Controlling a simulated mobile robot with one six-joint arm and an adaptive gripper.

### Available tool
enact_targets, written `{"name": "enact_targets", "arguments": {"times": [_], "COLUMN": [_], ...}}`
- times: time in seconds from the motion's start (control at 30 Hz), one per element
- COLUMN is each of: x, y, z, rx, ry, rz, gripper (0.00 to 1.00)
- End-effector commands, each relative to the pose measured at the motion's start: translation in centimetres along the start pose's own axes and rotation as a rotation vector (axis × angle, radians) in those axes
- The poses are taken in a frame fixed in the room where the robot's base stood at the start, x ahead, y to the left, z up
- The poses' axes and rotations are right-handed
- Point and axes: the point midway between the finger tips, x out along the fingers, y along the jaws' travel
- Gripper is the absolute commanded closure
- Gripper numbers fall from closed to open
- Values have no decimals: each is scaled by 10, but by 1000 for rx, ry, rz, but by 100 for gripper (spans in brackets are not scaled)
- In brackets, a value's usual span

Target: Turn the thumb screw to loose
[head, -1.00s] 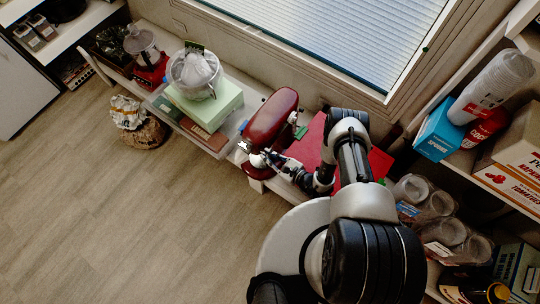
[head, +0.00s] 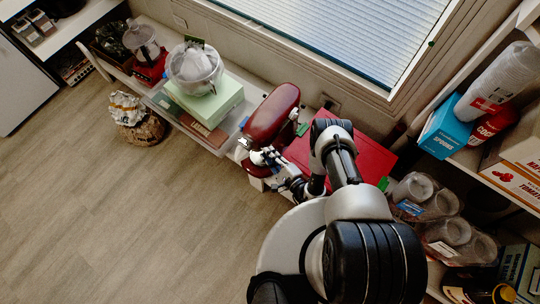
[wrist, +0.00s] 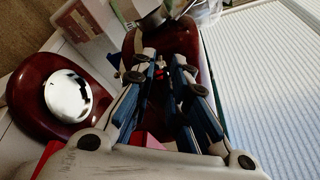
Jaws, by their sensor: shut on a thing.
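The red stand mixer (head: 272,112) stands on the low bench under the window. In the wrist view its glossy red body (wrist: 186,36) lies beyond the fingers, and a red part with a round silver disc (wrist: 68,96) is at left. My gripper (head: 256,157) is at the mixer's near side, low on its body. In the wrist view my gripper (wrist: 163,72) has its two fingers close around a small dark spot on the mixer. It is shut on what appears to be the thumb screw, which the fingertips mostly hide. I cannot tell how far the screw is turned.
A red board (head: 355,160) lies on the bench right of the mixer. A pale green box (head: 205,105) with a clear-bowled appliance (head: 195,70) stands left of it. Shelves with a blue box (head: 442,128) and stacked cups are at right. The wood floor (head: 130,220) is open at left.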

Motion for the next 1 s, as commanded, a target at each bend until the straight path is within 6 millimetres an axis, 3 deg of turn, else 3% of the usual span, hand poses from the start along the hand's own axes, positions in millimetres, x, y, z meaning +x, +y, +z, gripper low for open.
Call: {"name": "enact_targets", "arguments": {"times": [0.67,0.7,0.8,1.0], "x": [0,0,0,0], "y": [0,0,0,0], "z": [0,0,0,0], "rx": [-55,-55,-55,-54], "ry": [-2,-2,-2,-3], "rz": [-18,-18,-19,-19], "gripper": [100,82,76,76]}}
